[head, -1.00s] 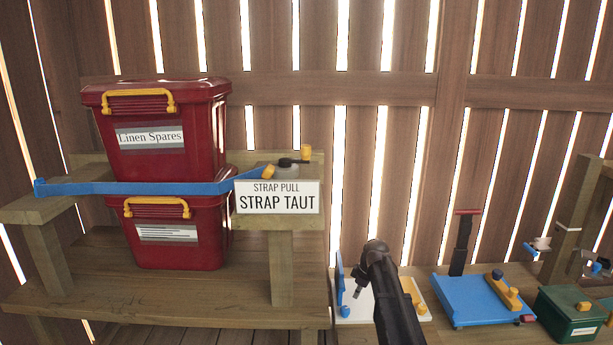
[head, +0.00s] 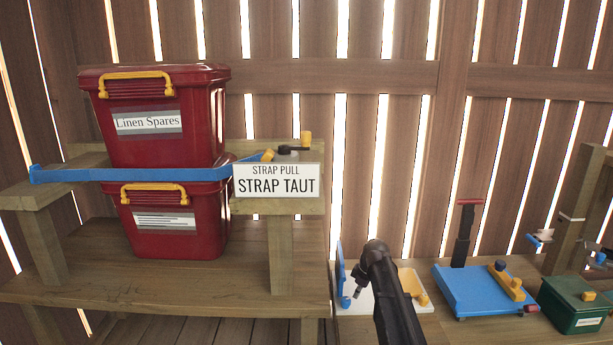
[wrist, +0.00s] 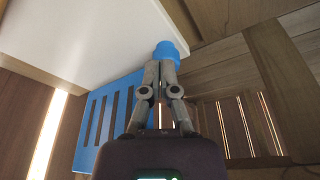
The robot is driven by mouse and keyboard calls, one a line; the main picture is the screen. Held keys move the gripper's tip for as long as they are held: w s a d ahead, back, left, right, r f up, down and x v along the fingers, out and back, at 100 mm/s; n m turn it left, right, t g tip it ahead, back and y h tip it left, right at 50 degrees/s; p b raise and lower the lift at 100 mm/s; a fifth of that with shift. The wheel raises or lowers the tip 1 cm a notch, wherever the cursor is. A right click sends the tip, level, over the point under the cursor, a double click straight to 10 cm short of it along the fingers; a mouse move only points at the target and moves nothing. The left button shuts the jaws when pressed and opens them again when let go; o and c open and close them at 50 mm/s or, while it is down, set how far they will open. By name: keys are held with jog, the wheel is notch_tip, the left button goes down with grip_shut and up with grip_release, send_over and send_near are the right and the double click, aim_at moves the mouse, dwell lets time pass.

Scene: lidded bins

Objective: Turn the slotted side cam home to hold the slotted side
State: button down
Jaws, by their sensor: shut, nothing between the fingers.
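The slotted side is a blue upright panel (head: 340,264) at the left edge of a white board (head: 352,306) in the head view. In the wrist view the blue slotted panel (wrist: 96,125) lies left of my fingers, below the white board (wrist: 85,35). A blue round cam (wrist: 171,54) sits at the board's edge, just beyond my fingertips; it also shows small in the head view (head: 346,302). My gripper (wrist: 161,67) is shut and empty, its tips at the cam. I cannot tell whether they touch it. My dark arm hides part of the board.
Two red bins (head: 160,118) stand stacked on the left bench with a blue strap (head: 110,175) across them. A "STRAP TAUT" sign (head: 278,181) is beside them. Right of my arm are a yellow piece (head: 412,285), a blue tray (head: 478,290) and a green box (head: 572,303).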

aim_at(350, 308)
jog(key=shift+d+b+x, duration=0.15)
jog(key=shift+b+x, duration=0.4)
jog(key=shift+x, duration=0.15)
jog(key=shift+d+b+x, duration=0.15)
jog(key=shift+b+x, duration=0.4)
jog(key=shift+x, duration=0.15)
jog(key=shift+s+f, duration=0.1)
jog(key=shift+s, duration=0.05)
jog(key=shift+a, duration=0.4)
jog(key=shift+s+a, duration=0.25)
dwell(0.6)
jog(key=shift+s+d, duration=0.25)
jog(key=shift+d, duration=0.1)
dwell(0.4)
jog(key=a+p+v, duration=0.1)
jog(key=p+v, duration=0.5)
jog(key=shift+w, duration=0.35)
